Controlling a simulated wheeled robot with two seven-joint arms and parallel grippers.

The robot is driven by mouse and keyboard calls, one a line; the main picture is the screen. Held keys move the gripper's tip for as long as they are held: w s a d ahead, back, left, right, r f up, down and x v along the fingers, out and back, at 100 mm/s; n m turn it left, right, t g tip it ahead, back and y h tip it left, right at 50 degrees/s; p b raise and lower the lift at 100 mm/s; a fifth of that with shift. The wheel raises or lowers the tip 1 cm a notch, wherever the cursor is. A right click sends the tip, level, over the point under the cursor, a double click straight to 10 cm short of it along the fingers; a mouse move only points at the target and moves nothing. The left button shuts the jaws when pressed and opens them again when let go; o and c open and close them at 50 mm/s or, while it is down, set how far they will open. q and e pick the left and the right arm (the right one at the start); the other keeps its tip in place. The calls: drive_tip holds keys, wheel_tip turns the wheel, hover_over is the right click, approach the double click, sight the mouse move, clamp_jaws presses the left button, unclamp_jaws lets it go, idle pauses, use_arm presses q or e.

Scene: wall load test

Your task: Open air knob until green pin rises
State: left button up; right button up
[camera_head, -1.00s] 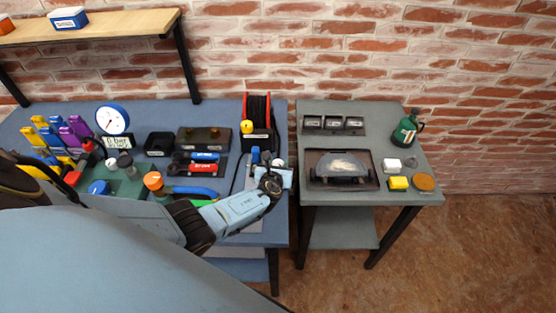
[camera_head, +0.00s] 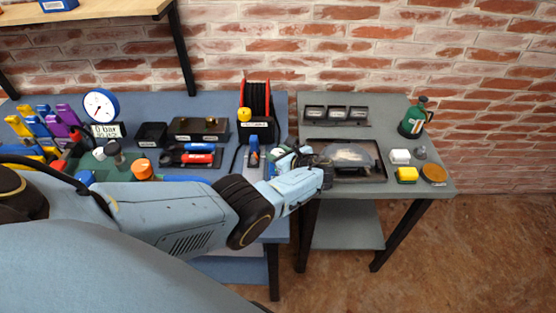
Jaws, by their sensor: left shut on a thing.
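My left arm crosses the blue bench, and its gripper (camera_head: 312,166) is at the gap between the bench and the grey side table, by the dark tray. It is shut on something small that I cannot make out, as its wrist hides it. A round orange knob (camera_head: 142,170) stands on the bench behind my arm, beside a black-topped knob (camera_head: 113,149). I cannot tell which is the air knob. I cannot make out a green pin. A white dial gauge (camera_head: 100,105) with a label seeming to read "0 bar" stands behind. My right gripper is out of view.
A dark tray (camera_head: 377,172) holds a grey domed object. A red reel (camera_head: 256,98) stands at the bench's back right.

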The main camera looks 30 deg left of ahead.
use_arm(q)
drive_tip(key=shift+n+g+b, duration=0.4)
drive_tip(key=shift+b, duration=0.15)
drive_tip(key=shift+r+y, duration=0.1)
drive_tip(key=shift+y, duration=0.2)
drive_tip(key=o, duration=1)
drive_tip(key=p+v, duration=0.3)
drive_tip(key=v, duration=1)
drive_tip(key=shift+w+d+r, duration=0.1)
drive_tip(key=shift+d+r, duration=0.05)
